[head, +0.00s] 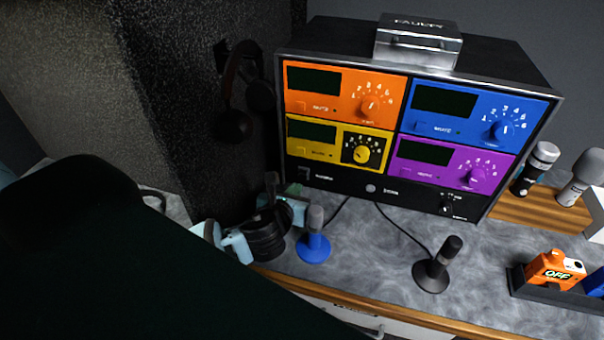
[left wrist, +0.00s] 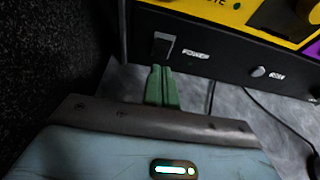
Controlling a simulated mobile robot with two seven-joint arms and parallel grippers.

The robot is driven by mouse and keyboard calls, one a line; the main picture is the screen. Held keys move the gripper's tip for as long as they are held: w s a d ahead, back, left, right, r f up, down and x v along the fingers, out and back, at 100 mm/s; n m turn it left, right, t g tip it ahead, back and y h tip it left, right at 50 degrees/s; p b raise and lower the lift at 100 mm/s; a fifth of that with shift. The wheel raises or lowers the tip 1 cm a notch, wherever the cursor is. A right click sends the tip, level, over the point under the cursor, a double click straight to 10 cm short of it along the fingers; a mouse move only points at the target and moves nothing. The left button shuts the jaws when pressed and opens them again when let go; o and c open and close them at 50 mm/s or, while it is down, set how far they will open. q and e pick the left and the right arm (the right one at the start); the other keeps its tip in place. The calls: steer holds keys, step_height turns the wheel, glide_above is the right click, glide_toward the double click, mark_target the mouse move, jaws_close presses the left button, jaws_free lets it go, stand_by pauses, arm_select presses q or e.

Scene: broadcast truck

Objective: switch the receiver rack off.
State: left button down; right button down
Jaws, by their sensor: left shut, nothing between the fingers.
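The receiver rack (head: 405,205) is a black case with orange, blue, yellow and purple units, all with dark displays. Its power switch (head: 304,173) is at the lower left of the bottom panel. In the left wrist view the power switch (left wrist: 162,46) is a dark rocker beside the word POWER. My left gripper (head: 294,189) is shut and empty, partly hidden by its own wrist. Its green fingertips in the left wrist view (left wrist: 160,72) point at the panel just below the switch; whether they touch it I cannot tell. My right gripper is not in view.
A blue-based microphone (head: 314,245) and a black microphone (head: 436,268) stand on the grey counter before the rack. Headphones (head: 240,90) hang on the dark wall at left. A metal box marked FAULTY (head: 418,45) sits on top. An orange OFF device (head: 556,268) is at right.

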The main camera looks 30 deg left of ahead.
arm_select(q)
steer(key=shift+v, duration=1.45)
